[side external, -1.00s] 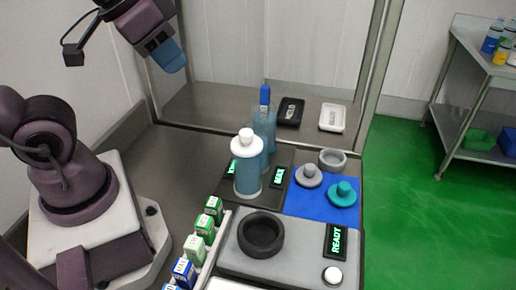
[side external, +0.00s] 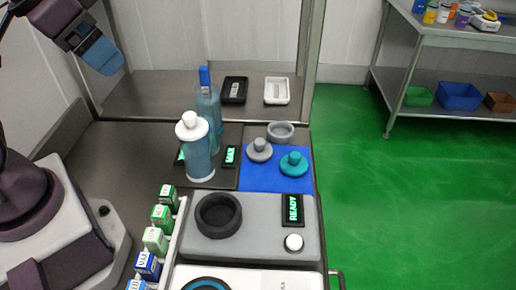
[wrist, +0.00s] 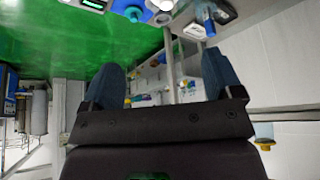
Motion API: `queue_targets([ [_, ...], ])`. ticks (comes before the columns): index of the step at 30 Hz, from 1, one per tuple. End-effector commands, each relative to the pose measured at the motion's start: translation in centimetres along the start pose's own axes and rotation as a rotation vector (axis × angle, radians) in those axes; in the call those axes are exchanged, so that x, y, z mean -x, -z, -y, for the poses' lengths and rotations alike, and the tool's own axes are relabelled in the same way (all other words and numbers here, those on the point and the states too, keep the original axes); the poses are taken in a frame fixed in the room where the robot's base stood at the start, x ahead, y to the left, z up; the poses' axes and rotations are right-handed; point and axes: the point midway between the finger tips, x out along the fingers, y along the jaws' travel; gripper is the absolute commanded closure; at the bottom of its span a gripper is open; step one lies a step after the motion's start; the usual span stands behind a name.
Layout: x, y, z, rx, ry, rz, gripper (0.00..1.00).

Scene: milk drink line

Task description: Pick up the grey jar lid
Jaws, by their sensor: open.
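The grey jar lid (side external: 260,151), with a round knob on top, lies on the blue mat (side external: 262,184) in the side external view. A teal lid (side external: 293,164) of similar shape lies to its right, and a grey ring (side external: 281,131) sits just behind. My gripper (side external: 103,58) is high at the upper left of that view, well away from the lid, with its blue fingers pointing down. In the wrist view my gripper (wrist: 163,72) has its two blue fingers spread apart with nothing held between them. I cannot pick out the grey lid surely in the wrist view.
A white-topped jar (side external: 200,155) and a taller blue-topped container (side external: 209,105) stand left of the mat. A grey unit with a black ring (side external: 218,214) and a READY display (side external: 292,209) is in front. Several small cartons (side external: 155,240) line its left. Black (side external: 234,90) and white (side external: 276,91) trays lie behind.

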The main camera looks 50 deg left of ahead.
Motion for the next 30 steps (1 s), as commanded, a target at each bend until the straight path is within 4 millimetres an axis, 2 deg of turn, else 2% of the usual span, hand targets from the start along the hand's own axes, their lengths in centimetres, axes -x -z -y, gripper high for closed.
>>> queue_targets([
  [5, -2.7, 0.3, -0.3, -0.012, -0.007, 0.137, 0.15],
  [9, -5.6, 2.6, -0.7, 0.0, -0.011, 0.252, 0.15],
  [14, -9.8, 5.6, -1.3, 0.113, 0.009, 0.357, 0.15],
  [21, -18.1, 9.2, -2.3, 0.392, 0.092, 0.476, 0.15],
  [30, -29.1, 11.6, -3.6, 0.864, 0.253, 0.514, 0.15],
])
